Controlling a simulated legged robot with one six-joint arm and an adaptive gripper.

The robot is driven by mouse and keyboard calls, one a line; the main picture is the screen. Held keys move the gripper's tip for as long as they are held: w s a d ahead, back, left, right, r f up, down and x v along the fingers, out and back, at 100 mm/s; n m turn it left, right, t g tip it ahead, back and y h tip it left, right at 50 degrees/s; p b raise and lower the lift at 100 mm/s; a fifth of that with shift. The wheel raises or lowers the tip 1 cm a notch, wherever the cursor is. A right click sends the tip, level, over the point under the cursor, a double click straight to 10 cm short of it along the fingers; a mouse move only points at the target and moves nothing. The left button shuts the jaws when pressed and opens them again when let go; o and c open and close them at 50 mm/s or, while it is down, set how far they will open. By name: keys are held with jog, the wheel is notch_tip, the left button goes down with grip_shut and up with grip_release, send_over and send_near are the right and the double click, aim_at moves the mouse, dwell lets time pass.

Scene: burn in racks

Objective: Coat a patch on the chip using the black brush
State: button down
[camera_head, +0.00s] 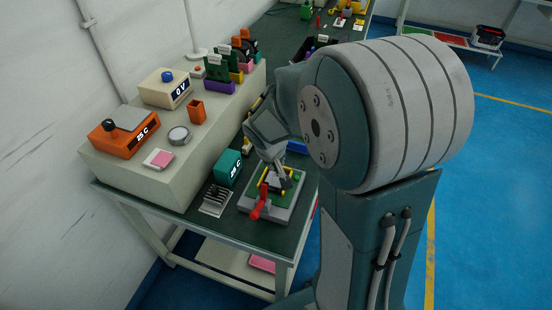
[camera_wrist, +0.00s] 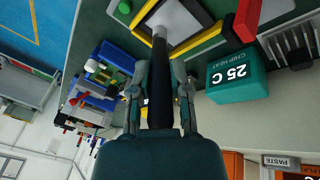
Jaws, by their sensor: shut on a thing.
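My gripper (camera_wrist: 160,92) is shut on the black brush (camera_wrist: 160,75), whose dark handle runs up between the fingers in the wrist view. The brush's far end reaches the near edge of the pale chip (camera_wrist: 183,22), which sits in a black and yellow frame on a green board. I cannot tell whether the brush touches the chip. In the head view my gripper (camera_head: 277,165) is over the grey fixture (camera_head: 256,211) with the green board and a red handle (camera_head: 261,203). The brush cannot be made out there, and my gripper partly covers the chip.
A raised beige shelf (camera_head: 150,165) carries an orange box (camera_head: 125,131), a cream meter (camera_head: 166,88) and an orange cup (camera_head: 197,112). Blue bins (camera_wrist: 92,95) show in the wrist view.

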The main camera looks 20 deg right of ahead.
jog(key=shift+s+a, duration=1.45)
jog(key=shift+a, duration=0.05)
jog(key=shift+s+f, duration=0.1)
jog(key=shift+s, duration=0.2)
jog(key=shift+w+d+r, duration=0.1)
jog(key=shift+w+d, duration=0.15)
jog(key=shift+w, duration=0.2)
jog(key=shift+w+d+r, duration=0.1)
jog(key=shift+w+d, duration=0.15)
jog(key=shift+w, duration=0.2)
jog(key=shift+w+d, duration=0.6)
jog(key=shift+d, duration=0.35)
jog(key=shift+w+d, duration=0.55)
jog(key=shift+w, duration=0.2)
